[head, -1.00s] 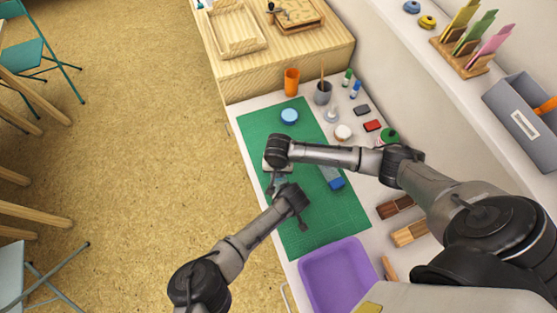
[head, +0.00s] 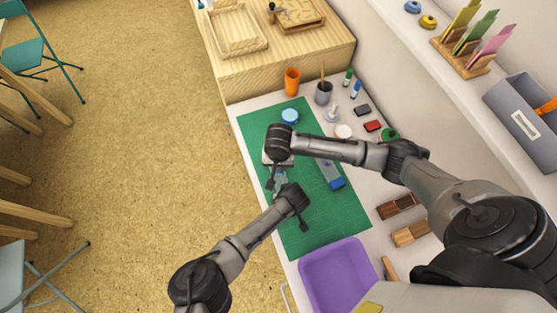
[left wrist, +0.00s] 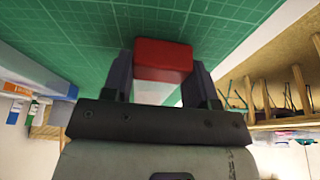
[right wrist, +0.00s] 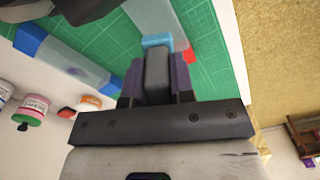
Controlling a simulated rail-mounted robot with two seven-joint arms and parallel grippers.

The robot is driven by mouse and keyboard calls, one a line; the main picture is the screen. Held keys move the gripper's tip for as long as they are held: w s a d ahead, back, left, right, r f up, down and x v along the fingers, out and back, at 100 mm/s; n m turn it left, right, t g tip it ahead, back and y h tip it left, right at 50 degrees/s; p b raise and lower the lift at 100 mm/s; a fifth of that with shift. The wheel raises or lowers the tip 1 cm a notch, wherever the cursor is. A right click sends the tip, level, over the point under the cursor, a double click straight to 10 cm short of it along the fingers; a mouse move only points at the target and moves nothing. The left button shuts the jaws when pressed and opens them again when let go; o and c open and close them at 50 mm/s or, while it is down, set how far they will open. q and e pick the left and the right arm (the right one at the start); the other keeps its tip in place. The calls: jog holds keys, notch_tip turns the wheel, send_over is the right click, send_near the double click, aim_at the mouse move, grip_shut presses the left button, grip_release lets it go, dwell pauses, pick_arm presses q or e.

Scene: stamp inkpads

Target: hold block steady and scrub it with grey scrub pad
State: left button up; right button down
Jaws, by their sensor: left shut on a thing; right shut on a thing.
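My left gripper (left wrist: 163,78) is shut on a red block (left wrist: 163,60), held low over the green mat (left wrist: 60,35). My right gripper (right wrist: 157,85) is shut on a dark grey piece (right wrist: 157,70), apparently the scrub pad. A light blue part (right wrist: 157,42) shows just beyond its tip, beside a pale translucent slab (right wrist: 165,18). A little red shows at the slab's edge. In the head view the two grippers are close together over the mat's left side. My right wrist hides most of the work there. I cannot tell whether pad and block touch.
A purple tray (head: 338,278) stands at the front. An orange cup (head: 292,80), a pencil pot (head: 323,93) and inkpads line the back and right.

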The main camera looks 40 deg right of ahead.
pick_arm(q)
jog(key=shift+a+f, duration=0.1)
jog(key=shift+f, duration=0.05)
jog(key=o, duration=1)
jog(key=shift+c, duration=0.2)
jog(key=shift+r, duration=0.25)
jog(key=v, duration=1.1)
jog(key=shift+s+r, duration=0.2)
jog(key=shift+r, duration=0.1)
